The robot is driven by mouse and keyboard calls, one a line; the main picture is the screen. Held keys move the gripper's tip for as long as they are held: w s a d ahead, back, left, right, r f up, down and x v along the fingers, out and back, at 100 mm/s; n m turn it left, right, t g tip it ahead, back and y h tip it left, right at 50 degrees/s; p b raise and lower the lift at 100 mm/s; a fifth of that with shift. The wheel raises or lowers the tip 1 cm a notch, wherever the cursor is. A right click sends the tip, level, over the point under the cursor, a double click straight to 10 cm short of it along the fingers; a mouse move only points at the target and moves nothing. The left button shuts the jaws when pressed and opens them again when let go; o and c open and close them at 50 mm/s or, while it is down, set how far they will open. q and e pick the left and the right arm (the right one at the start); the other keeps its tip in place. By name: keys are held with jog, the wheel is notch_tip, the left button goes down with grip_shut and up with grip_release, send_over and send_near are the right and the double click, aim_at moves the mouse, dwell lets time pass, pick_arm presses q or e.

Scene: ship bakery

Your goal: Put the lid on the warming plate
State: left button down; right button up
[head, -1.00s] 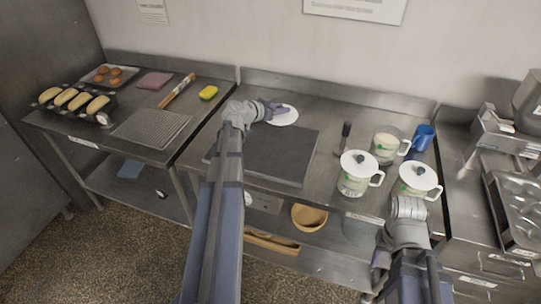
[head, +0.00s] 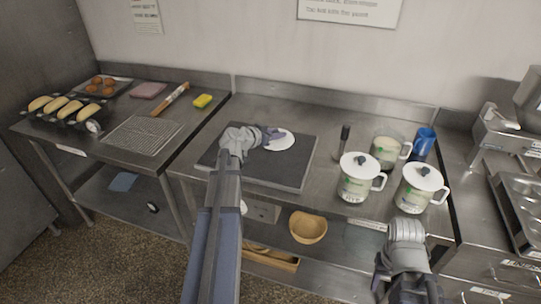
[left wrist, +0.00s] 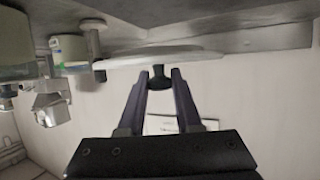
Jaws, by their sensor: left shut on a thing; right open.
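The lid (head: 281,141) is a white disc. My left gripper (head: 270,134) is shut on its dark knob (left wrist: 159,77), which shows between the fingers in the left wrist view. The lid (left wrist: 160,54) is roughly level and close to the surface. In the head view it overlaps the far part of the warming plate (head: 255,172), a flat dark grey slab on the middle counter. I cannot tell whether it touches the plate. My right gripper (head: 382,284) is open and low at the counter's front; its fingers are hard to see.
Two white-lidded mugs (head: 356,190) (head: 412,199), an unlidded mug (head: 386,151), a blue cup (head: 423,144) and a dark-handled tool (head: 344,138) stand right of the plate. A wire rack (head: 143,135) and a yellow sponge (head: 203,101) lie left. The counter behind the plate is clear.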

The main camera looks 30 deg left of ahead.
aim_at(276, 160)
pick_arm(q)
jog(key=shift+f+b, duration=3.9)
jog(key=shift+f, duration=0.45)
jog(key=shift+f, duration=0.15)
jog(key=shift+f, duration=0.15)
jog(key=c, duration=0.6)
grip_release()
jog(key=shift+r, duration=0.35)
jog(key=p+v, duration=0.4)
jog(key=v, duration=0.6)
jog(key=shift+s+r, duration=0.15)
jog(key=shift+s, duration=0.05)
jog(key=shift+p+v, duration=0.3)
jog(key=shift+v, duration=0.45)
